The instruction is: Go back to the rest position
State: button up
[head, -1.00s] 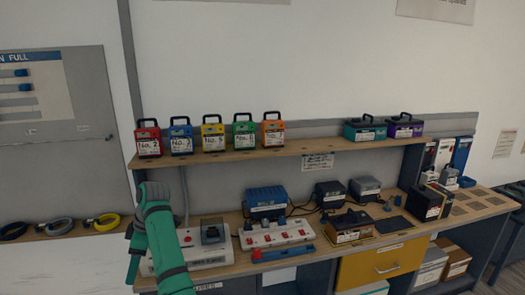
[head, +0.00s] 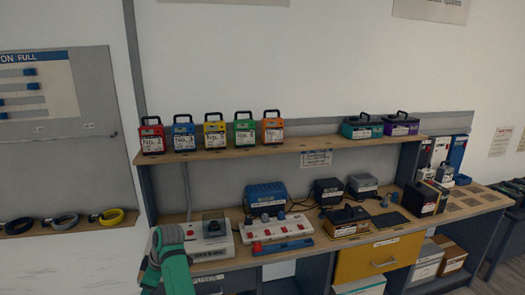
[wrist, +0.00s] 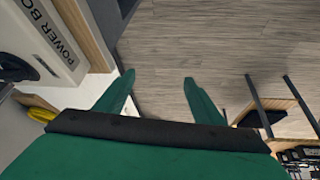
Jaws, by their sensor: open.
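My green arm (head: 170,262) shows at the lower left of the head view, in front of the bench's left end. In the wrist view my gripper (wrist: 158,92) has two green fingers spread well apart. Nothing is between them, only grey plank floor (wrist: 190,50) beyond. In the head view the fingertips cannot be made out. The gripper holds nothing.
A workbench (head: 215,268) carries a white power box (head: 207,247), power strips (head: 262,229) and chargers (head: 265,195). Its shelf (head: 290,148) holds several coloured batteries (head: 214,135). Cable loops (head: 64,222) lie at left. A yellow drawer (head: 375,258) sits below. The wrist view shows open floor.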

jog(key=s+d+f+m+t, duration=0.1)
jog(key=d+f+m, duration=0.1)
jog(key=f, duration=0.5)
jog(key=s+d+f+m+t, duration=0.1)
jog(key=s+d+f, duration=0.1)
jog(key=f, duration=0.4)
jog(key=s+d+f+m+t, duration=0.6)
jog(key=s+d+f+m, duration=0.2)
jog(key=s+d+f, duration=0.8)
jog(key=s+d+r+m+t+h, duration=0.2)
jog(key=s+d+r, duration=0.3)
jog(key=s, duration=0.4)
jog(key=s+d+r+m+t+h, duration=0.1)
jog(key=s+d+r+m+t, duration=0.15)
jog(key=s+d, duration=0.6)
jog(key=s+d+r+m+t+h, duration=0.2)
jog(key=s+d+r+m, duration=0.1)
jog(key=s+r, duration=1.1)
notch_tip(320, 180, up, 4)
jog(key=shift+d+f+t, duration=0.1)
jog(key=shift+d+t, duration=0.25)
jog(key=shift+d, duration=0.3)
